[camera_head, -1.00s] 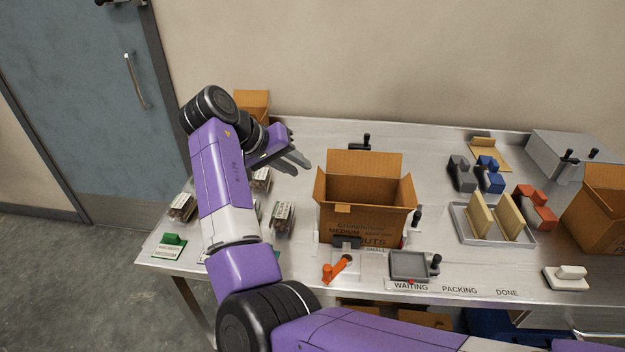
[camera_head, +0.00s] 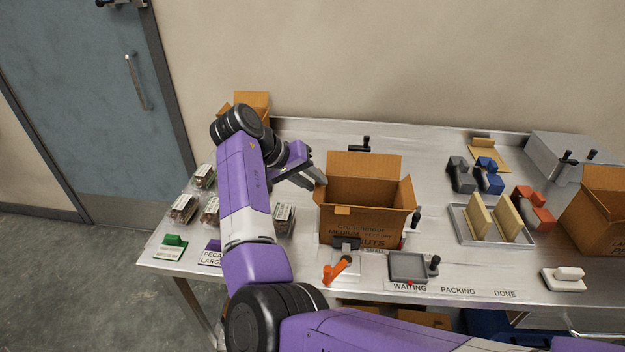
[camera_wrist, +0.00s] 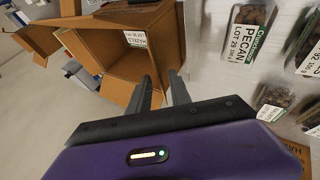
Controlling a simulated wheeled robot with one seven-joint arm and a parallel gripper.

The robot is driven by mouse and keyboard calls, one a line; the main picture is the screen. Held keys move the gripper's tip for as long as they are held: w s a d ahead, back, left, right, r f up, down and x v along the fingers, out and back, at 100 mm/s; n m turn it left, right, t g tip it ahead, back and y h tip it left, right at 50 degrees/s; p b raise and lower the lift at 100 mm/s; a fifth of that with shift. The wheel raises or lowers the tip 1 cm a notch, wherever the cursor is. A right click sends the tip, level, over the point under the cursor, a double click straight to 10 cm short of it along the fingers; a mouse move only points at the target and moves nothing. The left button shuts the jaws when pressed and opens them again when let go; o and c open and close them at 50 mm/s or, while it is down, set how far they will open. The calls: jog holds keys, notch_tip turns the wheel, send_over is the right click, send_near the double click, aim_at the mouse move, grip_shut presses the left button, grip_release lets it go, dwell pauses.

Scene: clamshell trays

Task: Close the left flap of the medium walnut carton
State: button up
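The medium carton (camera_head: 340,228) stands upright, brown and open-topped, in the middle of the steel table, with printed text on its front. Its back flap (camera_head: 363,165) stands up and its right flap (camera_head: 407,193) leans outward. Its left flap (camera_head: 319,192) stands up at the left edge, partly behind my fingertips. My gripper (camera_head: 318,182) is beside that flap, fingers pointing right; contact cannot be told. In the wrist view, my gripper's fingers (camera_wrist: 159,76) are a little apart, with nothing clearly held, beside the carton's brown walls (camera_wrist: 115,62).
Clear nut packs (camera_head: 183,208) lie on the left of the table, partly behind my arm. An orange-handled tool (camera_head: 337,269) and a grey tray (camera_head: 408,266) are in front of the carton. A tray with tan dividers (camera_head: 462,228) and another carton (camera_head: 603,215) stand right.

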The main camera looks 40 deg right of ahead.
grip_shut()
dwell(1.4)
